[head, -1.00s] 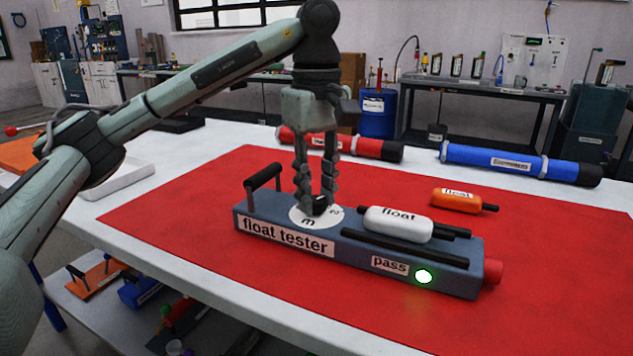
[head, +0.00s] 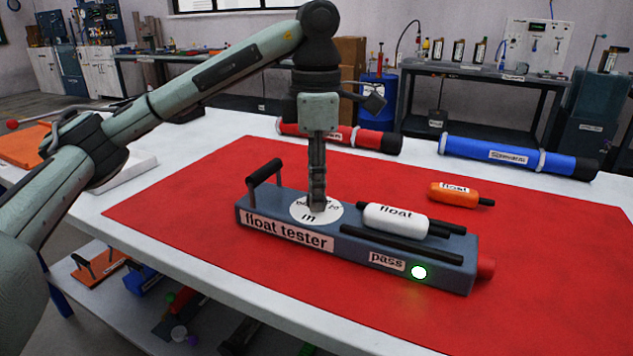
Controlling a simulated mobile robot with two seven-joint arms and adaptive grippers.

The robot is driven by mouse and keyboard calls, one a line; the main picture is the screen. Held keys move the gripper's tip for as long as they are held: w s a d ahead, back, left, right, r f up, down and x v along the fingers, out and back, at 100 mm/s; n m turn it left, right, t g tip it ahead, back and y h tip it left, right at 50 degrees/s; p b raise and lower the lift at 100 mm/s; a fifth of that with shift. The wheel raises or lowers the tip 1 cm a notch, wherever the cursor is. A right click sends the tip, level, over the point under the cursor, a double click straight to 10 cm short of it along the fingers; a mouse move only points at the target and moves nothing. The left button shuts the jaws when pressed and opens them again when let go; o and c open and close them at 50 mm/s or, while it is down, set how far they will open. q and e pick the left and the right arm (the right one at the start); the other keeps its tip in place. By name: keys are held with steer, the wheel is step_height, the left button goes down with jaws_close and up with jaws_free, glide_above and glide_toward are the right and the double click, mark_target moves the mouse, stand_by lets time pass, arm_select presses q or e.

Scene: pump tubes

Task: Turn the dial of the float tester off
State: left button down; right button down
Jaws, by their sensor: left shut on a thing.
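The float tester (head: 455,277) is a blue-grey block on the red mat, with a black handle at its left end and a red knob at its right end. Its dial is a white disc (head: 331,213) on top, toward the left. My left gripper (head: 317,205) points straight down and is shut on the dial's grip, which the fingers hide. A white float (head: 395,220) lies on the tester between black rods. The light (head: 419,272) by the "pass" label glows whitish green. My right gripper is not in view.
An orange float (head: 455,193) lies on the red mat (head: 190,200) behind the tester. A red tube (head: 365,138) and a blue tube (head: 490,155) lie along the table's far side. The mat's front is clear.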

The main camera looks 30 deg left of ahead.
arm_select(q)
steer(key=shift+n, duration=0.9)
steer(key=n+p, duration=0.1)
steer(key=n, duration=0.2)
steer(key=shift+n, duration=2.2)
steer(key=shift+n+p, duration=0.3)
steer(key=shift+n, duration=0.1)
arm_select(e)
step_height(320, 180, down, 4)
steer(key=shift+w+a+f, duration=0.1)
arm_select(q)
steer(key=c, duration=1.2)
jaws_free()
